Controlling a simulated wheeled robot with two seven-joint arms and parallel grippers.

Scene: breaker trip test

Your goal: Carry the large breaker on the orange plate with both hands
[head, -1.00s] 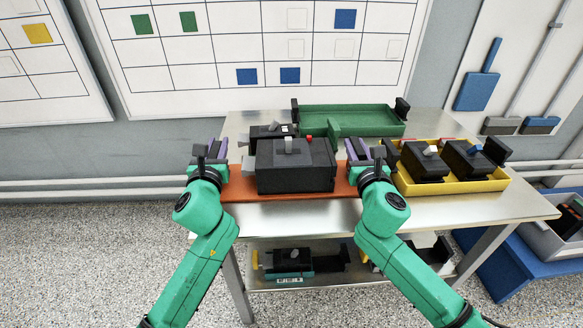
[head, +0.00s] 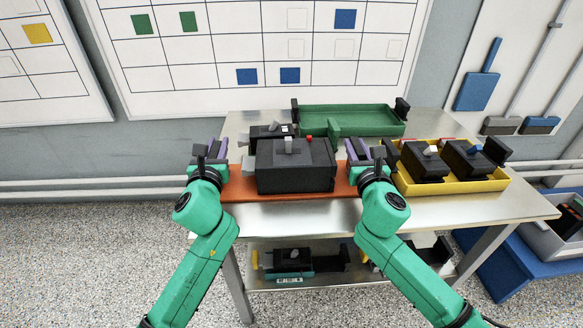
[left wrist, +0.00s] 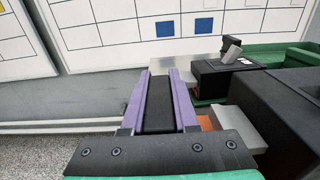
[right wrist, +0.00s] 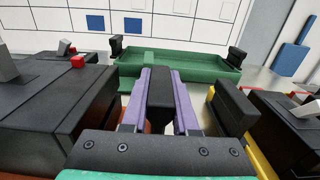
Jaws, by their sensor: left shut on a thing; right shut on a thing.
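The large black breaker (head: 296,172) with a grey lever sits upright on the orange plate (head: 282,194) at the front of the steel table. My left gripper (head: 210,156) is at the plate's left end, shut on a black handle (left wrist: 159,103), which shows between its purple fingers in the left wrist view. My right gripper (head: 361,152) is at the plate's right end, shut on the other black handle (right wrist: 159,95). The breaker stands between the two grippers. Whether the plate touches the table top is hard to tell.
A yellow tray (head: 455,187) with two black breakers is close on the right of my right gripper. An empty green tray (head: 350,121) lies behind. A smaller black breaker (head: 262,132) stands behind the large one. Bare table (head: 440,210) shows in front.

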